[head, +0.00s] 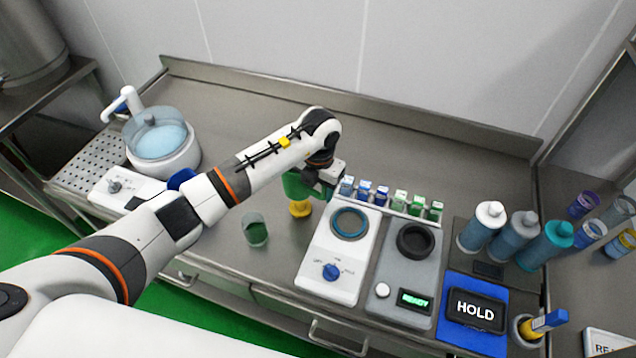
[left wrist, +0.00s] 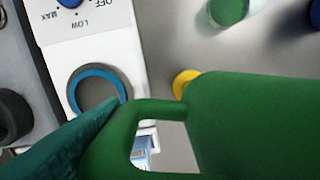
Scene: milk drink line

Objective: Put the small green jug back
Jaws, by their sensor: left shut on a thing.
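The green jug (head: 293,184) is partly hidden behind my left gripper (head: 326,180) in the head view. In the left wrist view its body (left wrist: 255,125) fills the lower right, with its handle (left wrist: 155,108) toward the gripper. My left gripper is shut on the jug's handle; one teal finger (left wrist: 60,138) shows beside it. The jug is over the counter, left of the white heater with a blue ring (head: 350,224). Whether its base touches the counter cannot be told. My right gripper is in neither view.
A small yellow piece (head: 300,208) shows just below the jug. A clear cup with green contents (head: 255,231) stands in front. Small blue and green cartons (head: 382,196) stand in a row to the right, with bottles (head: 515,238) beyond. The back counter is clear.

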